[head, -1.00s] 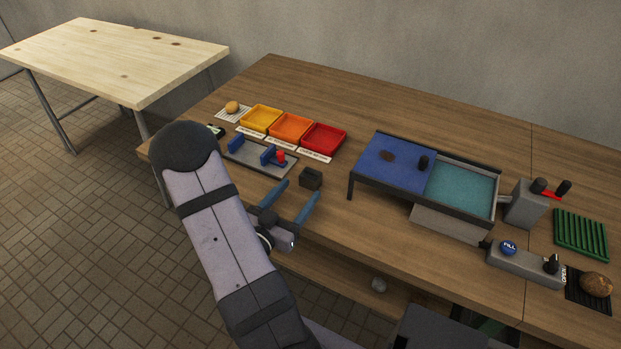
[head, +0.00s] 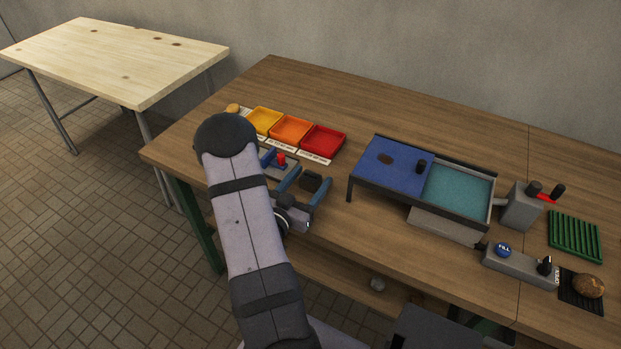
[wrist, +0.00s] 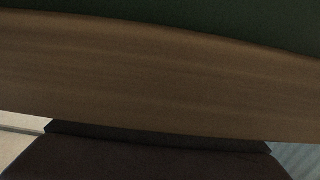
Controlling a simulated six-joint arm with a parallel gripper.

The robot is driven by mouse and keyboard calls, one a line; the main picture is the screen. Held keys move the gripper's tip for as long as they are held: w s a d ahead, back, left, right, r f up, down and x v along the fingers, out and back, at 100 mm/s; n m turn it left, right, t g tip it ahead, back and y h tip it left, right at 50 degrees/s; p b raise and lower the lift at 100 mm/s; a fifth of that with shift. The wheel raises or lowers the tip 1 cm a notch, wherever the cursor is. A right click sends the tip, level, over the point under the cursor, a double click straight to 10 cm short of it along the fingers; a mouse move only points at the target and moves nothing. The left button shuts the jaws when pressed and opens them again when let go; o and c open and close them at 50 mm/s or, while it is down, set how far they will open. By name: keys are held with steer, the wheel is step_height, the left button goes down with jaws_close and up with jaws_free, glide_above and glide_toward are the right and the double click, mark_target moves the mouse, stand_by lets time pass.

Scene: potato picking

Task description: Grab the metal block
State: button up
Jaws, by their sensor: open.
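A bluish strip at the lower right is probably a finger.
A grey fixture with blue uprights and a red knob (head: 281,159) stands just left of my gripper, partly hidden by my arm. Yellow, orange and red trays (head: 323,141) lie behind. A blue-and-teal raised unit (head: 395,165) stands to the right.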

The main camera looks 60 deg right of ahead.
mark_target(310, 176)
steer(key=shift+d, duration=0.3)
steer(key=shift+c, duration=0.2)
steer(key=c, duration=1.2)
steer(key=shift+c, duration=0.2)
steer(key=shift+r, duration=0.1)
steer(key=shift+r, duration=4.95)
